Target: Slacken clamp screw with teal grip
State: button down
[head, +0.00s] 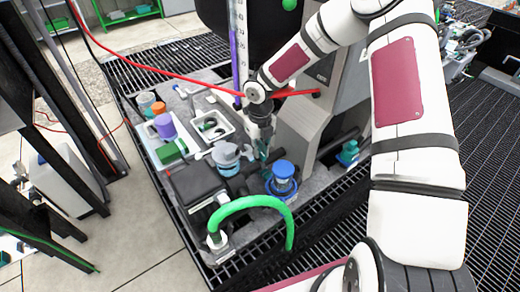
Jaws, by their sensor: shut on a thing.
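My gripper (262,147) points down over the grey bench, just right of a pale grey-blue round fitting (227,156). Its fingers are shut on a small teal piece (263,155), which looks like the clamp screw's teal grip. The fingers hide most of this piece, and the screw's shaft cannot be made out. Another teal part (348,152) sits farther right, apart from my gripper. A blue-capped round fitting (283,176) stands just in front and to the right of my gripper.
A green hose (255,201) arches up at the front. A red cable (190,76) crosses behind my gripper. Dark grating surrounds the bench.

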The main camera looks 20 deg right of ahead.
jog(key=shift+n, duration=0.4)
jog(key=c, duration=1.6)
grip_release()
notch_tip(320, 180, up, 12)
